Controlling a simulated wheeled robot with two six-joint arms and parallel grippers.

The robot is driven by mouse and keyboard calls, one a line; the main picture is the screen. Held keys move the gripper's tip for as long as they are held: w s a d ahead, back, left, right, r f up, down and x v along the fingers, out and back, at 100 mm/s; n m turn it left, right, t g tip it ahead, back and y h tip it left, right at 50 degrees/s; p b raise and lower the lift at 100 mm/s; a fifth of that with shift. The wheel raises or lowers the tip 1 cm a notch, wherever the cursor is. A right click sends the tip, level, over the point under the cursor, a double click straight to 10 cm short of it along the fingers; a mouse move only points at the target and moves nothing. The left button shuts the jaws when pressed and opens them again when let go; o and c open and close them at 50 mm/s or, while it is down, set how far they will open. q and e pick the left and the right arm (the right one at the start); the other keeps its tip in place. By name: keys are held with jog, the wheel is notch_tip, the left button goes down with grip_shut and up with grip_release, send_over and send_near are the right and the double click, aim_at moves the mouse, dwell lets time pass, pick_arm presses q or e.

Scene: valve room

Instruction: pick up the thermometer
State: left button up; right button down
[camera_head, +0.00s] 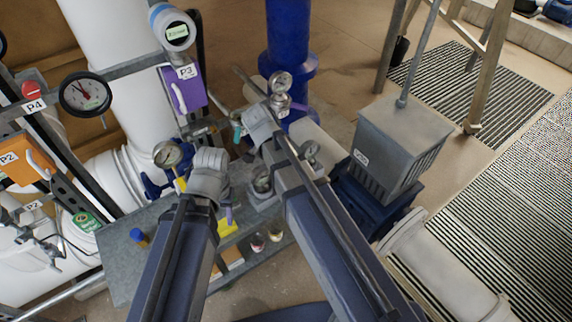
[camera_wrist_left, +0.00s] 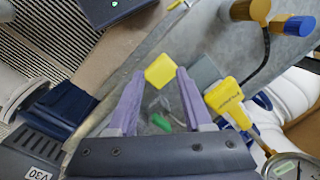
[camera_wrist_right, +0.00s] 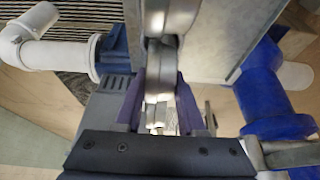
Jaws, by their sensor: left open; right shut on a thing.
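I cannot tell for sure which thing is the thermometer. My left gripper (camera_wrist_left: 160,73) is open above the grey bench. A small yellow block (camera_wrist_left: 160,68) shows between its fingertips, apparently below them. My right gripper (camera_wrist_right: 160,80) is shut on a metallic round part (camera_wrist_right: 160,50), seen edge-on. Its dial face, if any, is hidden.
The grey bench (camera_head: 125,262) carries a blue-capped item (camera_head: 138,236). A blue column (camera_head: 290,40) rises behind. A grey box (camera_head: 400,140) stands at the right. A pipe rack with a large dial (camera_head: 85,94) and a purple P3 plate (camera_head: 183,92) is at the left.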

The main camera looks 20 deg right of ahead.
jog(key=shift+r, duration=0.1)
notch_tip(320, 180, up, 10)
jog(key=p, duration=1)
jog(key=c, duration=1.1)
grip_release()
grip_shut()
jog(key=shift+s, duration=0.1)
